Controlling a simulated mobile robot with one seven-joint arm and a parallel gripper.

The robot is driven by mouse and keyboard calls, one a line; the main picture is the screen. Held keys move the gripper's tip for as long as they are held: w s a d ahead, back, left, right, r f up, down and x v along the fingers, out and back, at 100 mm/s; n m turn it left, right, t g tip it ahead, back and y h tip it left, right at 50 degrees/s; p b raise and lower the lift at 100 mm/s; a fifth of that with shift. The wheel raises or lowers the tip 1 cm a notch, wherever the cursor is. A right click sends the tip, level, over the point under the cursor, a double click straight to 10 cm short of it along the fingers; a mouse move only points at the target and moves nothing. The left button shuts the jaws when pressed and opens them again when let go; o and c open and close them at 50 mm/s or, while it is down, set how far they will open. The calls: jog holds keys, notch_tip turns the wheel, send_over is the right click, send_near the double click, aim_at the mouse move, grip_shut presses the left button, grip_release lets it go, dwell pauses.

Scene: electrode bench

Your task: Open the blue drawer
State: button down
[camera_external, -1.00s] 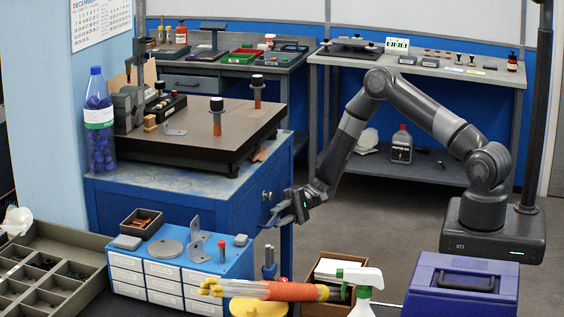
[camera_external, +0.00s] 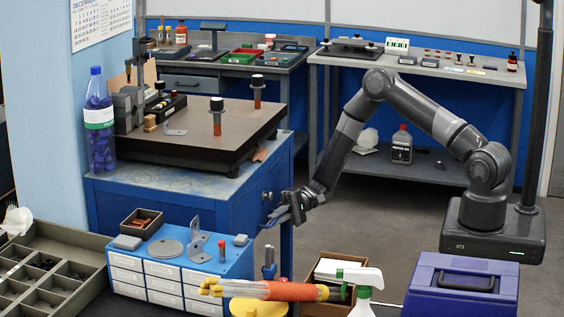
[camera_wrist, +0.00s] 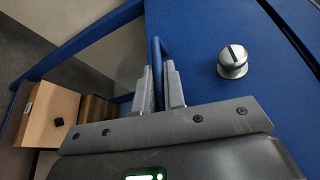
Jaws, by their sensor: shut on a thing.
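The blue drawer's front is the blue panel (camera_wrist: 200,30) in the wrist view, with a blue bar handle (camera_wrist: 157,55) standing out from it. My gripper (camera_wrist: 160,80) has one finger on each side of this handle and is shut on it. In the external view my gripper (camera_external: 275,216) is at the right face of the blue cabinet (camera_external: 152,204), near its front corner. A round silver lock (camera_wrist: 233,60) sits on the blue face to the right of the fingers. No gap around the drawer front is clear to me.
A dark surface plate (camera_external: 190,152) with instruments lies on the cabinet. A blue-and-white small-parts box (camera_external: 228,262), a cardboard box (camera_external: 312,308) and a blue toolbox (camera_external: 428,285) stand in front. The floor (camera_external: 370,235) right of the cabinet is open.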

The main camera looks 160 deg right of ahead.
jog(key=shift+a, duration=0.15)
jog(key=a, duration=2.8)
jog(key=shift+a, duration=0.3)
jog(key=c, duration=1.5)
grip_release()
jog(key=shift+s, duration=0.1)
jog(key=f+v, duration=0.1)
jog(key=v, duration=0.9)
jog(key=shift+s+r, duration=0.3)
jog(key=shift+r, duration=0.2)
jog(key=shift+a, duration=0.15)
